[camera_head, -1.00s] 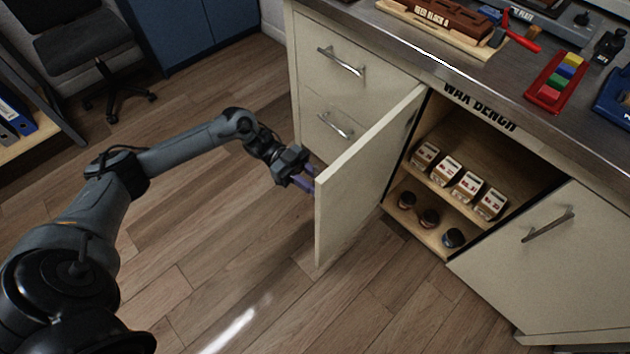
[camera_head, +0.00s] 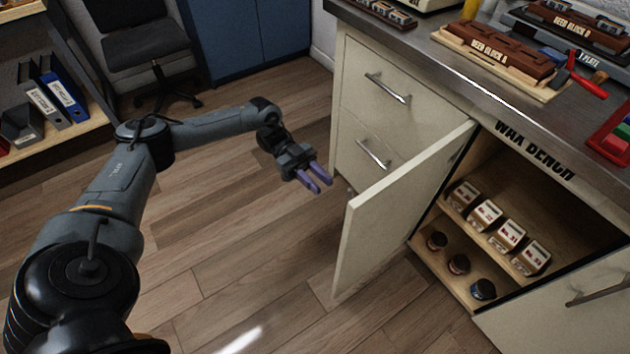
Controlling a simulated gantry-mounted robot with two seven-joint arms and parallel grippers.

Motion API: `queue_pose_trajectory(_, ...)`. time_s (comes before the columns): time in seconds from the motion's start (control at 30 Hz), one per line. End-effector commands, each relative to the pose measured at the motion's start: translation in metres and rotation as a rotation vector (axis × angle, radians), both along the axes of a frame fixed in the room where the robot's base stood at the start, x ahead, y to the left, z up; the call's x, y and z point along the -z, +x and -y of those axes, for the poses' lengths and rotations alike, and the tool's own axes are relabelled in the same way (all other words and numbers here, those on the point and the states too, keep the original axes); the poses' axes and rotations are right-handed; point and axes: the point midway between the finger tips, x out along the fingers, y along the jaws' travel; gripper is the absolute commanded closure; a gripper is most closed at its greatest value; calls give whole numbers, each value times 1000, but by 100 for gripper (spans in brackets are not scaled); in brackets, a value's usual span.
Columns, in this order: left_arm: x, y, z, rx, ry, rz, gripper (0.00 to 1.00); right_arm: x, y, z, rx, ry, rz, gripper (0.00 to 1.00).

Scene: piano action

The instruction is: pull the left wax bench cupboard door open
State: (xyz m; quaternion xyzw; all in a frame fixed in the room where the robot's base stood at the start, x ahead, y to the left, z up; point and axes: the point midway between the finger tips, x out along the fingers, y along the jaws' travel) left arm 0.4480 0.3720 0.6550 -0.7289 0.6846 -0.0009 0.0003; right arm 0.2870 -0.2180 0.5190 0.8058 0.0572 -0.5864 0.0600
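The left wax bench cupboard door (camera_head: 395,205) stands swung wide open, its edge toward me. Its outer face and handle are turned away and hidden. The open cupboard shows several small labelled boxes (camera_head: 488,213) on its shelf (camera_head: 462,222) and dark jars (camera_head: 459,264) below. My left gripper (camera_head: 317,182) is just left of the door's free edge, apart from it. Its two purple fingers are spread with nothing between them. My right gripper is not in view.
The right cupboard door (camera_head: 570,315) is closed, with a bar handle (camera_head: 600,290). Drawers (camera_head: 375,105) left of the opening are shut. The worktop (camera_head: 450,60) carries moulds and tools. Wood floor (camera_head: 260,260) is clear in front; an office chair (camera_head: 145,45) stands behind.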

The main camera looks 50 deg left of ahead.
Motion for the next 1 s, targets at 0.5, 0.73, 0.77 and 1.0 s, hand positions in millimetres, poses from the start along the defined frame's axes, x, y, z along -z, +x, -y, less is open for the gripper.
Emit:
queue_pose_trajectory(0.5, 0, -1, -9, -2, 0, -1, 71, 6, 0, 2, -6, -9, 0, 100)
queue_pose_trajectory(0.73, 0, -2, -9, -2, 0, -6, 71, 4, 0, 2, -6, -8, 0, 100)
queue_pose_trajectory(0.77, 0, -4, -9, -2, -1, -12, 71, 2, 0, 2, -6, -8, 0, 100)
queue_pose_trajectory(1.0, 19, -41, 22, 38, -54, -157, 71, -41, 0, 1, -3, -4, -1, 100)
